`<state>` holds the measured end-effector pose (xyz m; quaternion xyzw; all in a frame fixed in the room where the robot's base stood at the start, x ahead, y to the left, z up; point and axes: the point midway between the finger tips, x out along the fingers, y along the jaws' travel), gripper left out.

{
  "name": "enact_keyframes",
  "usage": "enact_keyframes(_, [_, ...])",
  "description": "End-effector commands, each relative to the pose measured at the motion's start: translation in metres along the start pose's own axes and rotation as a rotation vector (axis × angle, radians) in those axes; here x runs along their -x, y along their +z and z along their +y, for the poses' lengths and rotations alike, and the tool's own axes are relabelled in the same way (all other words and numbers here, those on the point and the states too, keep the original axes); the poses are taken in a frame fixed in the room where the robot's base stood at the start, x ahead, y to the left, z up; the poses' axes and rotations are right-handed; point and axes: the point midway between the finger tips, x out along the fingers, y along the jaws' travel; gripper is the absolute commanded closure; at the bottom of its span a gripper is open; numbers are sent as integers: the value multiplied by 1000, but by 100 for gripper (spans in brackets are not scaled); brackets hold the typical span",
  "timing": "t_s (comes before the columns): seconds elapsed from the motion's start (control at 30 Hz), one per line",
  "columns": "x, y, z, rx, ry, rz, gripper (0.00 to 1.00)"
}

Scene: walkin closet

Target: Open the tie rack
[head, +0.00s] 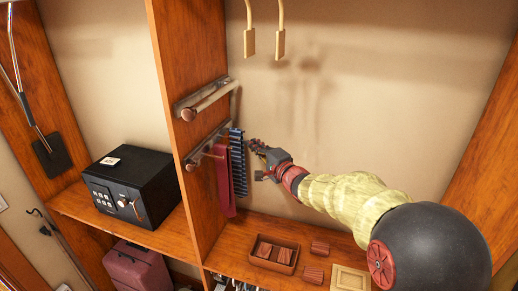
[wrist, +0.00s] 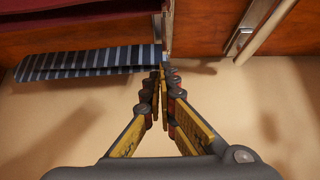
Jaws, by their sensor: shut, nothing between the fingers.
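The tie rack (head: 207,143) is the lower rail on the side of the wooden upright. A red tie (head: 223,180) and a dark blue striped tie (head: 238,165) hang from it. My gripper (head: 256,147) is just right of the striped tie, pointing left. In the wrist view my gripper (wrist: 163,72) is shut and empty, its tips by the right end of the striped tie (wrist: 85,62). The red tie shows dark at the top left. I cannot tell whether the tips touch the tie or the rack.
A second rail (head: 207,98) is mounted above the rack; a rail also shows in the wrist view (wrist: 250,35). A black safe (head: 133,193) sits on the left shelf. A wooden tray (head: 272,254) with small brown items lies below.

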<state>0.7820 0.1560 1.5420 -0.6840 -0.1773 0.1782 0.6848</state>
Motion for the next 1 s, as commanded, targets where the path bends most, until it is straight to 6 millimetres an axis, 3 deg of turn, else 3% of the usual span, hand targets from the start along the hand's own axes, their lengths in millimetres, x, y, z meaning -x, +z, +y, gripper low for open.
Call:
enact_keyframes(0.13, [-22, 0, 0, 0, 1, 0, 100])
enact_keyframes(0.33, [-37, 0, 0, 1, 0, 1, 100])
enact_keyframes(0.77, [-38, 0, 0, 1, 0, 1, 100])
enact_keyframes(1.0, [-27, 14, -1, 1, -1, 0, 100])
